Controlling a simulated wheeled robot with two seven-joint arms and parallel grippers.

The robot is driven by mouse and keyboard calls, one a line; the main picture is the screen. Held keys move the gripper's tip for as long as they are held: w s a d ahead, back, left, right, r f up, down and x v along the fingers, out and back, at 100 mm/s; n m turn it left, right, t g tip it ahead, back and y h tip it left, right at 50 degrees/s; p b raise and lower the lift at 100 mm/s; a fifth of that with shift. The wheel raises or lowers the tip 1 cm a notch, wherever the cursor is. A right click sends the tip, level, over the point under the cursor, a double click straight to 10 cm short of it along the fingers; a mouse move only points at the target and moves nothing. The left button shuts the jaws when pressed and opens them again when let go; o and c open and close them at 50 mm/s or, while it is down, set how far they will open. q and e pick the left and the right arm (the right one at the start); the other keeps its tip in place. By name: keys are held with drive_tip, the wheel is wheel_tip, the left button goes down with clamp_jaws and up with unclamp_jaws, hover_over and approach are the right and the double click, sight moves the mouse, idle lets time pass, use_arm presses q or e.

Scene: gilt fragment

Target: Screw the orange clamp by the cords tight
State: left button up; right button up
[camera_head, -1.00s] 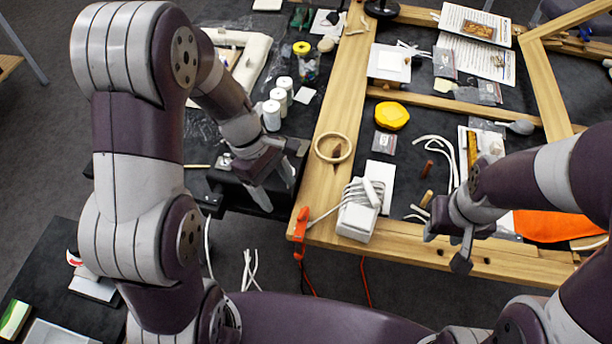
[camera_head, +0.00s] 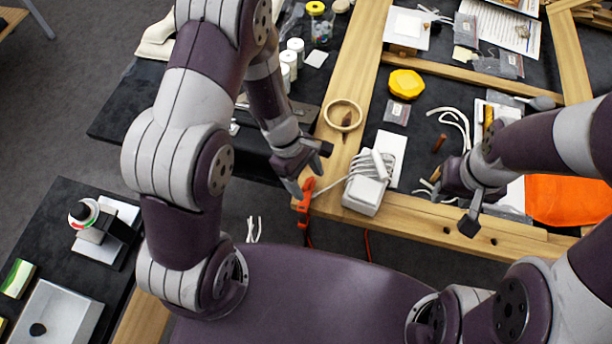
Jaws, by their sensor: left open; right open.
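The orange clamp (camera_head: 304,203) sits at the left front corner of the wooden frame (camera_head: 425,214), with orange cord hanging below it. White cords (camera_head: 366,170) lie coiled on a white box (camera_head: 364,195) just right of the clamp. My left gripper (camera_head: 307,180) is open, just above the clamp's upper end; whether it touches the clamp I cannot tell. My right gripper (camera_head: 460,213) is open and empty over the frame's front rail, well right of the clamp.
A wooden ring (camera_head: 343,116) and a yellow container (camera_head: 406,84) lie behind the cords. White bottles (camera_head: 290,62) stand on the dark table at the back left. An orange cloth (camera_head: 568,200) lies at the right. A low dark table (camera_head: 62,222) is at the left.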

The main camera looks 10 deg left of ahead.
use_arm(q)
drive_tip(key=shift+w, duration=0.1)
drive_tip(key=c, duration=1.1)
drive_tip(key=shift+o, duration=0.2)
drive_tip(key=shift+r, duration=0.1)
